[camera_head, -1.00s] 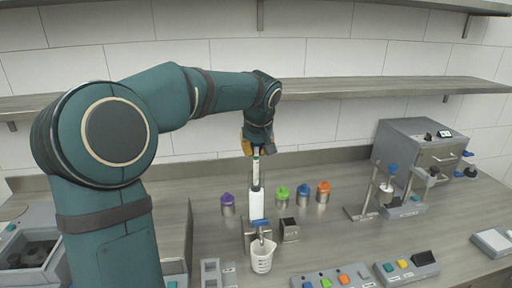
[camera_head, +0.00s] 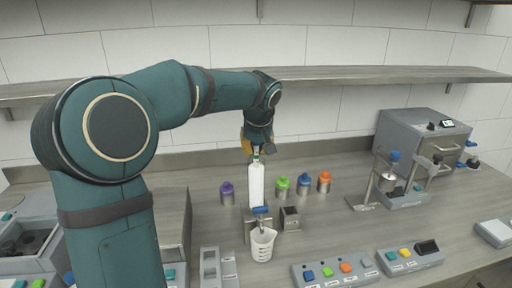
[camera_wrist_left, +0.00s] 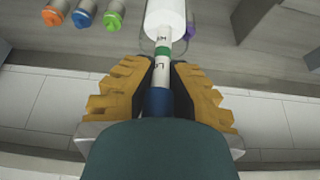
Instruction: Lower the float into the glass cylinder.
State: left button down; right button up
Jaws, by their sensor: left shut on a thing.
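My left gripper (camera_head: 257,147) is shut on the top of the float (camera_wrist_left: 161,68), above the glass cylinder (camera_head: 257,187). In the left wrist view, the float's narrow white stem has a green band and letters, and its blue end lies between the yellow fingers (camera_wrist_left: 158,98). A thin clear rim shows around the stem, near a wide white section. I cannot tell whether that white section is the float's body or the cylinder's content. The stem looks upright and in line with the cylinder. The float's lower end is hidden. My right gripper is not in view.
Purple (camera_head: 227,190), green (camera_head: 282,187), blue and orange-lidded jars stand nearby. Button panels (camera_head: 335,272) lie in front; a grey machine (camera_head: 415,150) stands at right.

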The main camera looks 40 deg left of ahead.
pick_arm(q)
jog(key=c, duration=1)
grip_release()
jog(key=shift+c, duration=0.2)
jog(key=v, duration=1.2)
